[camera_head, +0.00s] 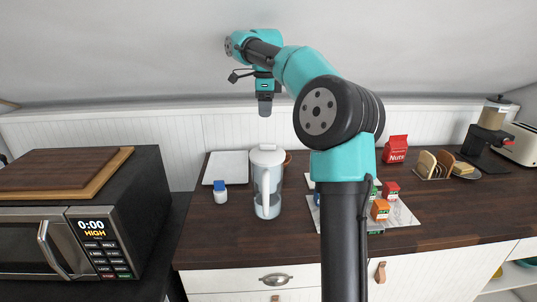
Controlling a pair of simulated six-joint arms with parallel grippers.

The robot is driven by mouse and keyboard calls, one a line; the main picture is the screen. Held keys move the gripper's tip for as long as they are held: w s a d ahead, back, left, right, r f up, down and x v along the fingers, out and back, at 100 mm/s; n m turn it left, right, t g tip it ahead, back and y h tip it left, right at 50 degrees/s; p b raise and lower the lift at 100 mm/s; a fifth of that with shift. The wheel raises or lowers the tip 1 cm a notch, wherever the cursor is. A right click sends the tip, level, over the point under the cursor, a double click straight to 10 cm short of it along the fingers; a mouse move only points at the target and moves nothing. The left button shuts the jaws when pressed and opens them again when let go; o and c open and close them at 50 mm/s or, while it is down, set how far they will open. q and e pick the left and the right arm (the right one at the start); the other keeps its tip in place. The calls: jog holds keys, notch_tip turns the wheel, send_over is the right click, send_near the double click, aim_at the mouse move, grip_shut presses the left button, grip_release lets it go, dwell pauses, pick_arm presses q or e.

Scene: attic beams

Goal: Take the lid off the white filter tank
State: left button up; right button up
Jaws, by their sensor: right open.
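The white filter tank (268,190) is a clear and white pitcher standing upright on the dark wooden counter (445,215). Its white lid (267,154) sits on top of it. My right gripper (265,108) hangs in the air above the lid, pointing down and clear of it. It is open, and nothing shows between its fingers. My right arm rises from the bottom of the view and bends over toward the tank, hiding part of the counter. My left gripper is not in view.
A white board (225,168) and a small blue-capped jar (220,192) are left of the tank. Small cartons (380,210) stand on a light mat right of my arm. A red nuts bag (395,149) is behind. A microwave (70,240) fills the left.

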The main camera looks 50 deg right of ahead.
jog(key=shift+f, duration=0.1)
send_over(266, 144)
jog(key=shift+s+a+f, duration=0.1)
jog(key=shift+f, duration=1.6)
jog(key=shift+a+f, duration=0.1)
jog(key=shift+f, duration=1.55)
jog(key=shift+d+f, duration=0.15)
jog(key=shift+f, duration=2.45)
grip_shut()
